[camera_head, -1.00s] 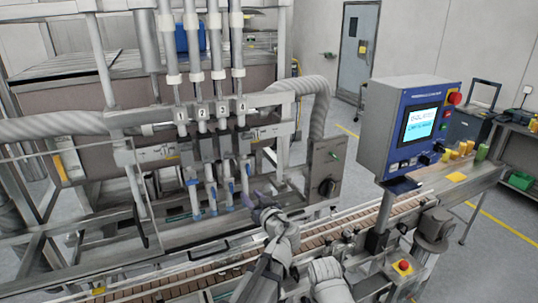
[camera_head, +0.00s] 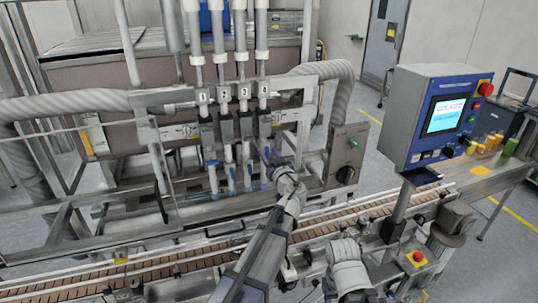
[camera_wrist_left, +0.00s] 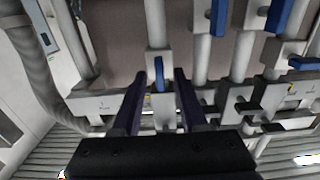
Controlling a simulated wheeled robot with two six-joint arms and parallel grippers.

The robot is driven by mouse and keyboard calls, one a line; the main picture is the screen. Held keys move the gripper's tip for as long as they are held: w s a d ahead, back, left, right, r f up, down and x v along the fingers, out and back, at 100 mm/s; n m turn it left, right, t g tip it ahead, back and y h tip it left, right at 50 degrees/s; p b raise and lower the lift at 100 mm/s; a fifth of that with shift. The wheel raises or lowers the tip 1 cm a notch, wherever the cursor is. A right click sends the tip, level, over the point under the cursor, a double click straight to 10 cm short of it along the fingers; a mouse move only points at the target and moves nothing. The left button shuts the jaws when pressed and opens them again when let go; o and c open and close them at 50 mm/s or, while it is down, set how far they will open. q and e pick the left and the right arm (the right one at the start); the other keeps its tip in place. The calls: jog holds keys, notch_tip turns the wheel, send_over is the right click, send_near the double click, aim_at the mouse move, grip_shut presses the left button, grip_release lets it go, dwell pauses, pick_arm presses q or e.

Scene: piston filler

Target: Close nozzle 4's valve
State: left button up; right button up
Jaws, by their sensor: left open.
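Nozzle 4 is the rightmost of the filler's nozzles, under the number plate 4 (camera_head: 264,89). My left gripper (camera_head: 268,158) is at its valve in the head view and partly hides it. In the left wrist view my left gripper (camera_wrist_left: 160,73) is open, with one dark finger on each side of a blue valve lever (camera_wrist_left: 158,76). The lever lies along its pipe, between the fingers. I see gaps beside it, and contact cannot be made out. My right gripper is not in view.
Neighbouring valves with blue levers (camera_wrist_left: 218,18) stand close on the right in the left wrist view. A slatted conveyor (camera_head: 165,259) runs below the nozzles. A control box with a black knob (camera_head: 345,175) and a blue operator panel (camera_head: 445,115) stand to the right.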

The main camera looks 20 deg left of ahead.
pick_arm(q)
jog(key=shift+w+a, duration=0.1)
jog(key=shift+w, duration=0.1)
grip_shut()
dwell(0.6)
